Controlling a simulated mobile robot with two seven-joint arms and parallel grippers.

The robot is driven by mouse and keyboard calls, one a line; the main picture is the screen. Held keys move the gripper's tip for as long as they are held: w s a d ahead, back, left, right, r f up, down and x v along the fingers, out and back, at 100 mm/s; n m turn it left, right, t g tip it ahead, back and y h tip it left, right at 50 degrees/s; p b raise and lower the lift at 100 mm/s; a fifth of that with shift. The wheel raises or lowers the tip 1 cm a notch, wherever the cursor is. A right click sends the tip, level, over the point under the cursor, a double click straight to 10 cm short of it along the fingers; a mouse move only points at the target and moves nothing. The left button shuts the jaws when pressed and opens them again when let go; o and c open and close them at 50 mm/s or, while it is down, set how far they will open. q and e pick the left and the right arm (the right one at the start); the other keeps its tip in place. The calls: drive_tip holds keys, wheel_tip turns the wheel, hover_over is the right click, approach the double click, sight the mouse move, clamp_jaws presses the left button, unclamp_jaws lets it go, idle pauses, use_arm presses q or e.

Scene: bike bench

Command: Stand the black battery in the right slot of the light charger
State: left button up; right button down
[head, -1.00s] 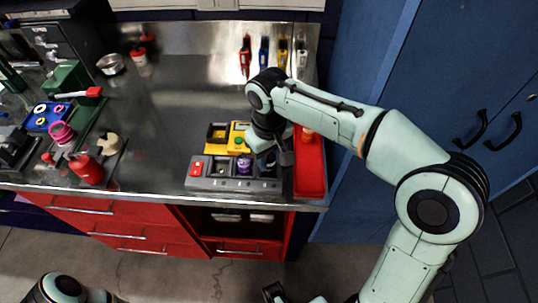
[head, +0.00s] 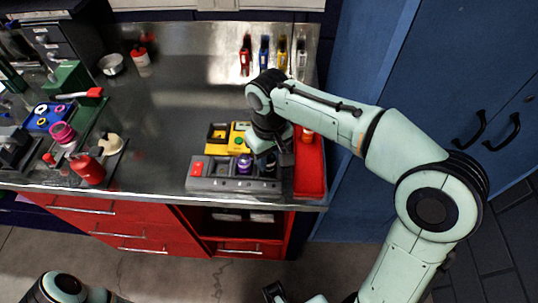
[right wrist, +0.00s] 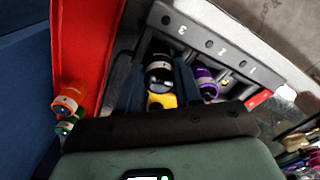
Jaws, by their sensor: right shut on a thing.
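The light grey charger (head: 232,184) lies along the bench's front edge, with a red button at its left end. A purple battery (head: 244,163) stands in its middle area. The black battery (right wrist: 158,74), with a pale band, is between the fingers of my right gripper (right wrist: 160,86), which is shut on it. In the head view my right gripper (head: 276,158) is over the charger's right end. In the right wrist view the black battery is beside the slot mark 3; the purple battery (right wrist: 206,84) is near mark 2. Its lower end is hidden, so I cannot tell how deep it sits.
A yellow charger (head: 217,146) stands just behind the grey one. A red tray (head: 310,175) with an orange-topped battery (right wrist: 68,102) and a green one (right wrist: 68,124) is close on the right. The bench's middle is clear.

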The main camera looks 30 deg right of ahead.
sight(269, 157)
use_arm(q)
drive_tip(key=shift+s+f+b, duration=0.15)
drive_tip(key=shift+f+b, duration=0.3)
use_arm(e)
drive_tip(key=shift+f, duration=0.65)
drive_tip(key=c, duration=1)
unclamp_jaws()
drive_tip(key=shift+c, duration=0.2)
wheel_tip(269, 157, up, 6)
drive_tip(key=p, duration=0.4)
drive_tip(key=shift+f, duration=0.15)
drive_tip(key=shift+r+p, duration=2.1)
drive_tip(key=shift+r, duration=0.7)
use_arm(q)
drive_tip(key=w+r, duration=0.5)
drive_tip(key=r, duration=0.4)
drive_tip(key=shift+r+t, duration=0.2)
drive_tip(key=shift+t, duration=0.1)
use_arm(e)
drive_tip(key=shift+f, duration=0.1)
